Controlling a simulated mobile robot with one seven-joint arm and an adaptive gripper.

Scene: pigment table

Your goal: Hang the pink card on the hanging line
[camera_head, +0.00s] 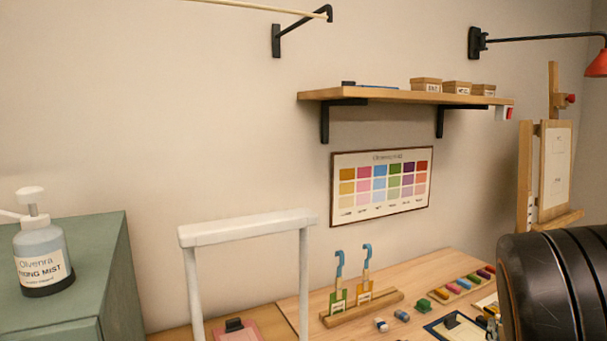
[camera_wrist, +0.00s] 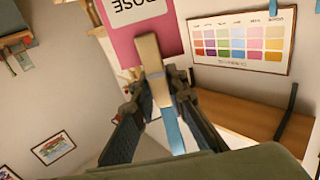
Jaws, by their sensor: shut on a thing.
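The pink card (camera_wrist: 142,35) is in the wrist view, with a white label that reads upside down as ROSE. My gripper (camera_wrist: 158,85) is shut on its narrow beige tab, and a blue strip (camera_wrist: 172,130) runs on between the fingers towards the palm. The card extends beyond the fingertips, and its far edge is cut off by the frame. A pale line (camera_head: 262,9) at the top of the head view runs to a black wall bracket (camera_head: 300,29); its left part is out of frame. My gripper and the held card do not show in the head view.
A white frame (camera_head: 247,228) stands in front of the table. A wooden rack (camera_head: 363,307) holds two tags with blue hooks. A shelf (camera_head: 405,96) and a colour chart (camera_head: 381,181) are on the wall.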

